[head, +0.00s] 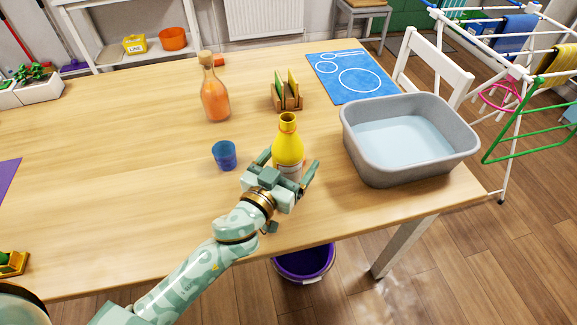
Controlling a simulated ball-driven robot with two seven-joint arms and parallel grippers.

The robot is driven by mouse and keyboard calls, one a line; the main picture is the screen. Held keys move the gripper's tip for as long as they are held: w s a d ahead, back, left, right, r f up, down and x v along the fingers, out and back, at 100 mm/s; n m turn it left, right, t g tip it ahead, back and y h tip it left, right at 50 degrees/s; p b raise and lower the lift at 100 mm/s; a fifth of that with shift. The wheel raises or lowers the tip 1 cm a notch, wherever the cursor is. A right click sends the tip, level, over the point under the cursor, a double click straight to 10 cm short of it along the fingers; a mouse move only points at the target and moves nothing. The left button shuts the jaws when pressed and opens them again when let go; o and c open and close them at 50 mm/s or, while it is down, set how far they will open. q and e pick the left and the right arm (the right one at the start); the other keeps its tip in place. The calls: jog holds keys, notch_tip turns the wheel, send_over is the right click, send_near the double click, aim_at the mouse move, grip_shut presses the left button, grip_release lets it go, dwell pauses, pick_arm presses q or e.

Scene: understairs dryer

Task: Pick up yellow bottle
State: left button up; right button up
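The yellow bottle (288,148) stands upright on the wooden table, right of centre, near the front edge. My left gripper (292,161) comes in from the lower left and is open, with one finger on each side of the bottle's lower part. A gap shows between the right finger and the bottle; contact on the left side cannot be made out. The bottle's base is partly hidden by the gripper. My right gripper is not in view.
On the table (120,200), a blue cup (224,155) stands left of the bottle and a corked orange bottle (215,95) farther back. A wooden holder (287,101) is behind it. A grey water basin (408,175) stands close on the right. A purple bucket (304,263) sits below.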

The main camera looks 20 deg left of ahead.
pick_arm(q)
jog(key=shift+w+d, duration=0.1)
jog(key=shift+w, duration=0.45)
jog(key=shift+s+r, duration=0.1)
jog(key=shift+c, duration=0.5)
jog(key=c, duration=1.3)
jog(key=shift+r, duration=0.15)
